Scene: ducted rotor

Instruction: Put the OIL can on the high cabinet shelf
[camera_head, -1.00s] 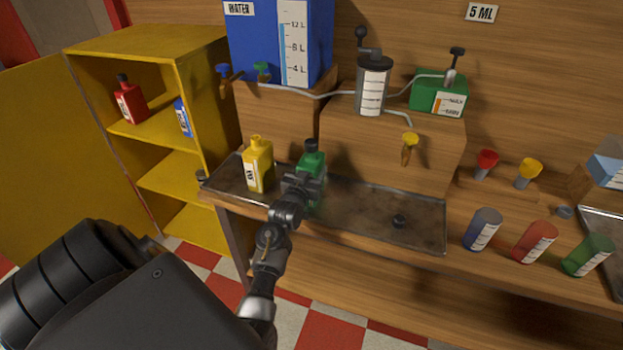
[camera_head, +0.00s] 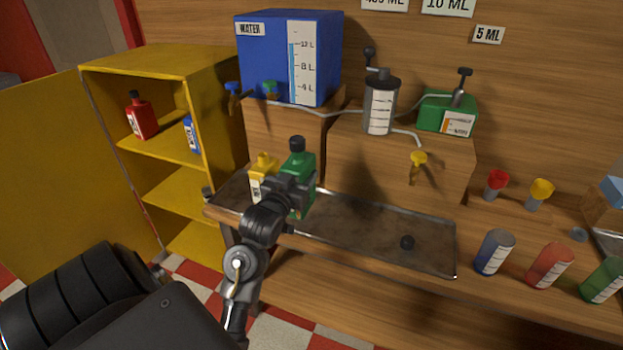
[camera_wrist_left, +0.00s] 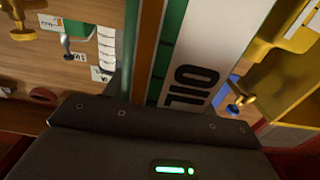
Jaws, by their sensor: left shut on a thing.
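The green OIL can (camera_head: 301,168) has a black cap and is held upright, seemingly a little above the metal tray (camera_head: 350,228). My left gripper (camera_head: 294,188) is shut on it. The yellow cabinet (camera_head: 160,65) stands open at the left. Its high shelf (camera_head: 160,146) holds a red bottle and a blue can. My right gripper is not in view.
A yellow can (camera_head: 262,165) stands close left of the OIL can, partly hidden by my gripper. The red bottle (camera_head: 141,118) and blue can (camera_head: 191,133) occupy the high shelf, with bare surface between them. A blue water tank (camera_head: 265,65) stands behind on a wooden block.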

